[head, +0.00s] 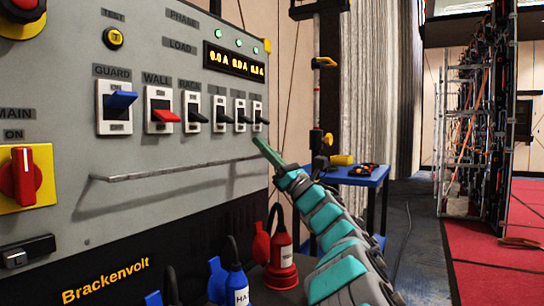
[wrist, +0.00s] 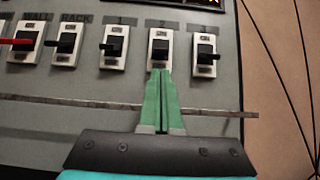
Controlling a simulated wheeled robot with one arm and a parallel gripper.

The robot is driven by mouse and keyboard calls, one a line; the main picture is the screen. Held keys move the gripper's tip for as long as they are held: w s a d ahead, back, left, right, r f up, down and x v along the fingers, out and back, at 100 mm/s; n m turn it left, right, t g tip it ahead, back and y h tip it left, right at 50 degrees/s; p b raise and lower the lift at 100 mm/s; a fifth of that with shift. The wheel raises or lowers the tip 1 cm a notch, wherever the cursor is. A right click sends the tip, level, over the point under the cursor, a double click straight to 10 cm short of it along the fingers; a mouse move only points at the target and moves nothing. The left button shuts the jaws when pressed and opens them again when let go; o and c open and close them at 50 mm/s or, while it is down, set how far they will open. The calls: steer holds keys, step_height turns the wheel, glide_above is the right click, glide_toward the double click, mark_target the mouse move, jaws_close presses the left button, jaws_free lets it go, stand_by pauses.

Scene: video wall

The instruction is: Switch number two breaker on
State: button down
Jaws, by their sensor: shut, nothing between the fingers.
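The number two breaker (wrist: 159,47) is a white-framed switch with a black lever under the label 2 in the wrist view. It also shows in the head view (head: 240,115), fifth in the row. Its lever sticks out; I cannot tell surely whether it stands on or off. My gripper (wrist: 160,73) has its two green fingers shut together and empty. In the wrist view the tips point up at the lower edge of the number two breaker, just below its lever. I cannot tell whether they touch it. In the head view my gripper (head: 262,145) is below the right end of the row.
The number one (wrist: 114,47) and number three (wrist: 205,55) breakers flank it closely. A thin rail (head: 165,170) runs across the grey panel below the switches. Red and blue plugs (head: 281,262) stand below. A blue table (head: 352,176) is behind my arm.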

mark_target(253, 122)
steer(key=shift+x, duration=1.8)
steer(key=shift+s+d+r+g+h+p, duration=0.35)
steer(key=shift+r+g+h+p, duration=0.4)
steer(key=shift+p, duration=0.75)
steer(key=shift+s+d+r+g+h+p, duration=0.1)
steer(key=shift+d+r+g+h+p, duration=0.3)
steer(key=shift+h+p, duration=0.55)
steer(key=shift+s+d+r+g+h+p, duration=0.15)
steer(key=shift+r+g+h+p, duration=0.3)
steer(key=shift+p, duration=0.65)
steer(key=shift+r+h+p, duration=0.1)
steer(key=shift+h+p, duration=0.15)
steer(key=shift+p, duration=0.05)
steer(key=shift+r, duration=0.1)
steer(key=shift+s+d, duration=0.1)
